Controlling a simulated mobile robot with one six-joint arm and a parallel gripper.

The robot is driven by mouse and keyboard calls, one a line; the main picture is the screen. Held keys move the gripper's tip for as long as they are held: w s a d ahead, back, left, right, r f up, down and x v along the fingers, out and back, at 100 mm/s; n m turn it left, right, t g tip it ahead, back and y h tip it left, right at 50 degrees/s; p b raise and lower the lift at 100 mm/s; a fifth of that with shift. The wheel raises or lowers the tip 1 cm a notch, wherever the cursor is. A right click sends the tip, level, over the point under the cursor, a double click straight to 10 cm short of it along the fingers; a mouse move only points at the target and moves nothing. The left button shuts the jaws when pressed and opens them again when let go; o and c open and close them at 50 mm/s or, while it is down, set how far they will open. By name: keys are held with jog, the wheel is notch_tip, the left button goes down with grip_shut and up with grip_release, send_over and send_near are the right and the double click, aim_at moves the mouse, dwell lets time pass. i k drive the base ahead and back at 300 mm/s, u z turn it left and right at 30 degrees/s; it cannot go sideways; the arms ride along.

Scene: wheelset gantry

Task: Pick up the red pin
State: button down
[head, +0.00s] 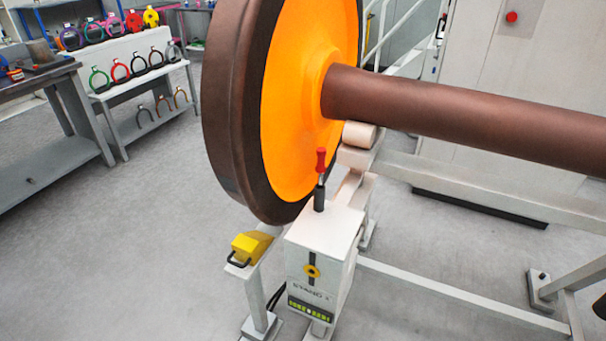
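The red pin (321,166) stands upright on top of a white box-shaped stand unit (322,236). Its red knob is at the top, and its lower part sits in a dark socket (319,199). The pin is just in front of the large orange-faced wheel (300,100). My gripper is not in view.
The wheel's brown axle (470,112) runs right above a white frame rail (480,186). A yellow block with a black handle (249,248) sits left of the stand unit. Shelves with coloured rings (135,70) and a dark workbench (35,85) stand at left. Floor at lower left is clear.

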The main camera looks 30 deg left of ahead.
aim_at(321, 152)
jog(key=u, duration=4.35)
jog(key=i, duration=0.1)
jog(key=z, duration=2.95)
jog(key=k, duration=0.9)
jog(key=z, duration=0.2)
jog(key=i, duration=0.8)
jog(key=u, duration=0.05)
